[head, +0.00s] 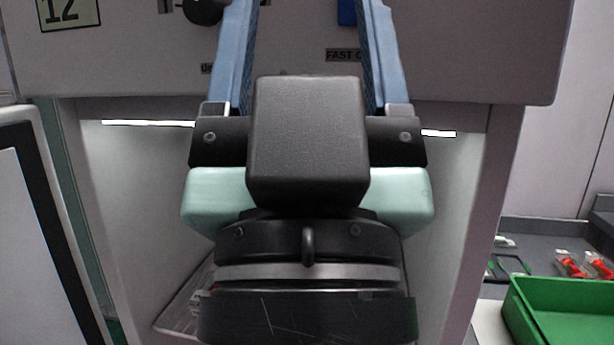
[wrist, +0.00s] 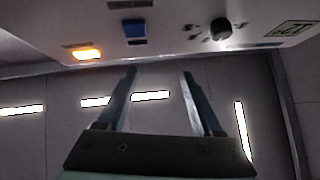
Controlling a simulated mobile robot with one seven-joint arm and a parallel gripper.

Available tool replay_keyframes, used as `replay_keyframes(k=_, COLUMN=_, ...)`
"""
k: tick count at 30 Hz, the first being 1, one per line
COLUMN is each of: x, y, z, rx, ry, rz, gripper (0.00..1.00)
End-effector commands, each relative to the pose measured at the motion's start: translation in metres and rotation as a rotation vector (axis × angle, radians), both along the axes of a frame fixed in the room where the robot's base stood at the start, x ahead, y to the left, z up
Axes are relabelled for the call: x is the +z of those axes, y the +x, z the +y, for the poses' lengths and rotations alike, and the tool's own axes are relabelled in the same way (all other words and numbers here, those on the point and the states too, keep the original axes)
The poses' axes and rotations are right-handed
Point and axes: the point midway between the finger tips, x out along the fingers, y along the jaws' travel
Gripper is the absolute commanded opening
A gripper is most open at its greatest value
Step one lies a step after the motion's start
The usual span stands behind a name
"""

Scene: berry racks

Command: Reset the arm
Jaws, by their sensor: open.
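My gripper (head: 308,40) fills the middle of the head view, with its two blue fingers pointing up and spread apart. Nothing shows between the fingers. The fingers also show in the wrist view (wrist: 158,78), apart and empty. The gripper is in front of a grey cabinet or machine panel (head: 470,50) marked with a "12" label. My black wrist housing and pale green gripper body hide much of the bay behind them.
A green tray (head: 560,320) stands at the lower right, with small clear packs of red berries (head: 572,264) behind it. A dark-framed screen (head: 35,220) is at the left. A clear container (head: 180,312) sits low in the bay. An orange light (wrist: 84,53) glows on the panel.

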Motion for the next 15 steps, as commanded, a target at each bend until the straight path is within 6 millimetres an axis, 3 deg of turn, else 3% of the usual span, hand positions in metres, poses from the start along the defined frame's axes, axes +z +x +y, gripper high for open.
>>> replay_keyframes(k=1, x=0.033, y=0.0, z=0.0, rx=0.0, ry=0.0, rz=0.001, gripper=0.68)
replay_keyframes(k=15, x=0.169, y=0.001, z=0.001, rx=0.001, ry=-0.001, rz=0.003, gripper=0.68)
